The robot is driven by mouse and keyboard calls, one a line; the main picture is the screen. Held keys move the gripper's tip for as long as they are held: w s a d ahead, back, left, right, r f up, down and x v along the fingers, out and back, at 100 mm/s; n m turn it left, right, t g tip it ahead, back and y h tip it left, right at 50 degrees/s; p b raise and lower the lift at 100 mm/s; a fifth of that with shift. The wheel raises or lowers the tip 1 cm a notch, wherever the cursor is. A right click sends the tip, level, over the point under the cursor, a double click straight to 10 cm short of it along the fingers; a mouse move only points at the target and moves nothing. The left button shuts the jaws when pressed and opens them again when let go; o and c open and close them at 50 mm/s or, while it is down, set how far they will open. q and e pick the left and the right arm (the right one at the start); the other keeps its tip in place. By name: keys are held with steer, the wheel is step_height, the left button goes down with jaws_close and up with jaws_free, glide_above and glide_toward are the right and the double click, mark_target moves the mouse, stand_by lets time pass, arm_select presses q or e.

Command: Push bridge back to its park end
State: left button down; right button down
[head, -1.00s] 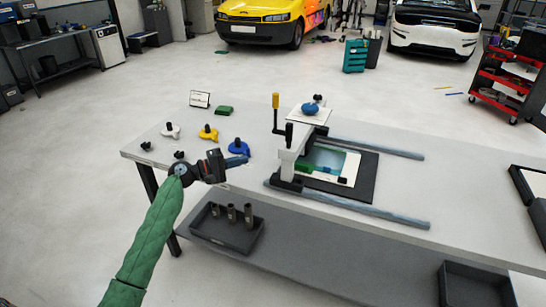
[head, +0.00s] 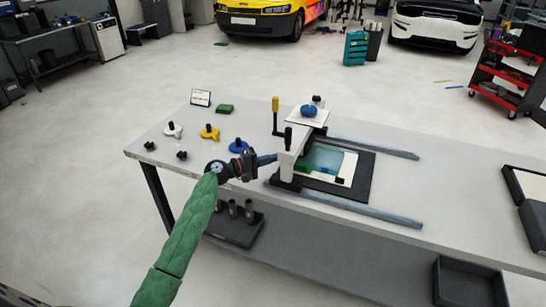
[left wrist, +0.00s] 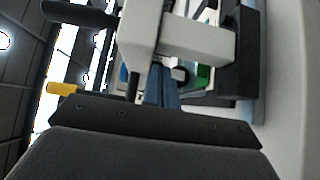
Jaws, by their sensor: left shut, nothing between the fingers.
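The bridge (head: 287,162) is a white gantry with black and yellow upright handles, standing across two grey rails at their left end. It also shows large in the left wrist view (left wrist: 200,38). My left gripper (head: 274,159) is shut and empty at the bridge's left side. Its blue-grey fingers (left wrist: 162,86) point at the bridge, very close to its white body; I cannot tell if they touch. Under and right of the bridge lies a dark bed (head: 361,180) with a white sheet and a teal-green panel. My right gripper is not in view.
Blue (head: 239,146), yellow (head: 209,132) and white (head: 172,130) knobbed pieces stand on the table left of the bridge, with a green block (head: 225,108) behind. The rails (head: 375,147) run clear to the right. Trays lie at the far right.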

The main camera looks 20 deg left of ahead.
arm_select(q)
steer(key=shift+d, duration=0.55)
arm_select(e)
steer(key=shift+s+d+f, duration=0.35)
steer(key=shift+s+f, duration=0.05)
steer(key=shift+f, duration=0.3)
